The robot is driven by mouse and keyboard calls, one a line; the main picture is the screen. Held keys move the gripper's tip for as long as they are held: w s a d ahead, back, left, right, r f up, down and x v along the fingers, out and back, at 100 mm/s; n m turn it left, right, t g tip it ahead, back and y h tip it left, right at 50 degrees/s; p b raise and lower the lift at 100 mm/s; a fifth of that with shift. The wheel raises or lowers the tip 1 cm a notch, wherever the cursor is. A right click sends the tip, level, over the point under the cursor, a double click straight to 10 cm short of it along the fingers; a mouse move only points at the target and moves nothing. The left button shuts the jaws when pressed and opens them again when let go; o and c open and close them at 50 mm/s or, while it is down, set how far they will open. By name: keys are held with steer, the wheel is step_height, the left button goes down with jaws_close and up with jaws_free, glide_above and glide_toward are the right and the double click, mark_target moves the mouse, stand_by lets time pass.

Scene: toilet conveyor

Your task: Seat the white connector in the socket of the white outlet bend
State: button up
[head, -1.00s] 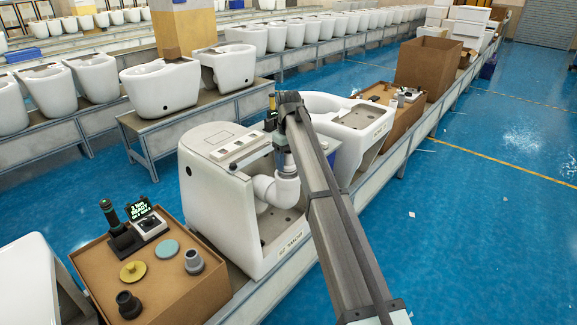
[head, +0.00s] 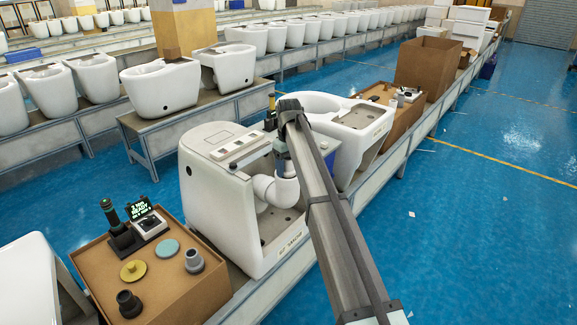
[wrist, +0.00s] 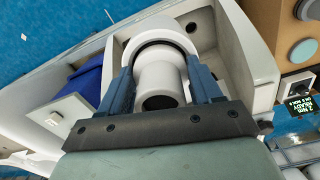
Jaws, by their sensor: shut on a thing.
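The white connector (wrist: 160,78), a short pipe with a dark open end, is in the wrist view between the two blue fingers of my gripper (wrist: 160,68). The fingers are shut on its sides. The white outlet bend (wrist: 150,24) lies just beyond it, and a dark ring shows around the socket mouth. The connector lines up with that mouth; how deep it sits in it I cannot tell. In the head view the bend (head: 264,188) is inside the open back of the white toilet, with my gripper (head: 284,168) above its upturned end. The connector is largely hidden there.
The white toilet shell (head: 212,205) closely surrounds the bend. A cardboard box top (head: 185,290) at front left carries a small display, a dark tool, discs and fittings. Another toilet (head: 350,120) stands behind on the conveyor. Blue floor is clear at right.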

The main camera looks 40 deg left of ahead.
steer(key=o, duration=1.1)
steer(key=shift+s+d+f, duration=0.15)
steer(key=shift+f, duration=0.45)
steer(key=shift+s, duration=0.2)
steer(key=r, duration=1.3)
steer(key=shift+w+r, duration=0.3)
steer(key=shift+w, duration=0.05)
